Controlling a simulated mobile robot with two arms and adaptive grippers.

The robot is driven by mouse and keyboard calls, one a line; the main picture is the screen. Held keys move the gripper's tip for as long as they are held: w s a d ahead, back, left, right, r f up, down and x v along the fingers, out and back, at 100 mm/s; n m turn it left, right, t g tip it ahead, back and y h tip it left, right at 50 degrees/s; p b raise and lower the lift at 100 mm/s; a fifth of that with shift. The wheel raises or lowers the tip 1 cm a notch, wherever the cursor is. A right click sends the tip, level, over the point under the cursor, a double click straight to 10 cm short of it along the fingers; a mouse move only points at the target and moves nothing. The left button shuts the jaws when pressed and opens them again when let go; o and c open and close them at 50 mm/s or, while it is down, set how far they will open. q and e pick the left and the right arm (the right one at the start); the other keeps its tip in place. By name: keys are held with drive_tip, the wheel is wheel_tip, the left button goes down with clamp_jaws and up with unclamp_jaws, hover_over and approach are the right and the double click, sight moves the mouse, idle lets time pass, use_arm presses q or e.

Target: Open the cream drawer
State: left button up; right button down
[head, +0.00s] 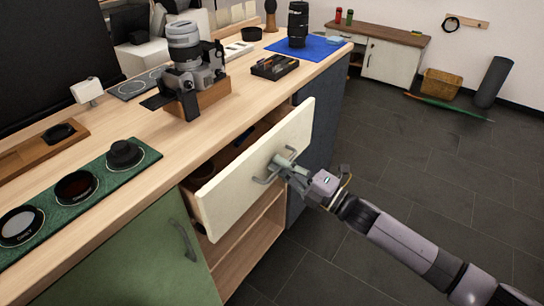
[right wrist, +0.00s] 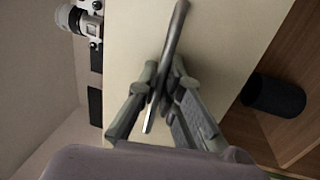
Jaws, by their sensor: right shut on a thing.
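The cream drawer (head: 255,174) stands pulled out from under the wooden counter, and its dark inside shows behind the front panel. Its front also fills the middle of the right wrist view (right wrist: 220,45). A grey bar handle (head: 262,180) is fixed to the drawer front. My right gripper (head: 287,166) is at the handle, with its fingers closed around the bar. In the right wrist view the handle (right wrist: 176,35) runs between the two fingers (right wrist: 160,95). My left gripper is not in view.
A camera on a wooden block (head: 203,98) stands on the counter above the drawer. A green cabinet door (head: 150,255) is left of the drawer, and an open wooden shelf (head: 250,245) lies below it. Free dark tiled floor (head: 420,165) extends to the right.

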use_arm(q)
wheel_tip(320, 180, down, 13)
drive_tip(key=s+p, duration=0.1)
drive_tip(key=p, duration=0.2)
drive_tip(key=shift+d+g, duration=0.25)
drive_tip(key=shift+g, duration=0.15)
use_arm(e)
drive_tip(key=r+v, duration=0.3)
drive_tip(key=v, duration=1.4)
drive_tip(key=shift+s+d, duration=0.5)
drive_tip(key=shift+d, duration=0.05)
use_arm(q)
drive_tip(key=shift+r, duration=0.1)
use_arm(e)
drive_tip(key=c, duration=2)
unclamp_jaws()
drive_tip(key=shift+d, duration=0.1)
drive_tip(key=v, duration=1.1)
drive_tip(key=shift+s+d, duration=0.25)
drive_tip(key=shift+d, duration=0.05)
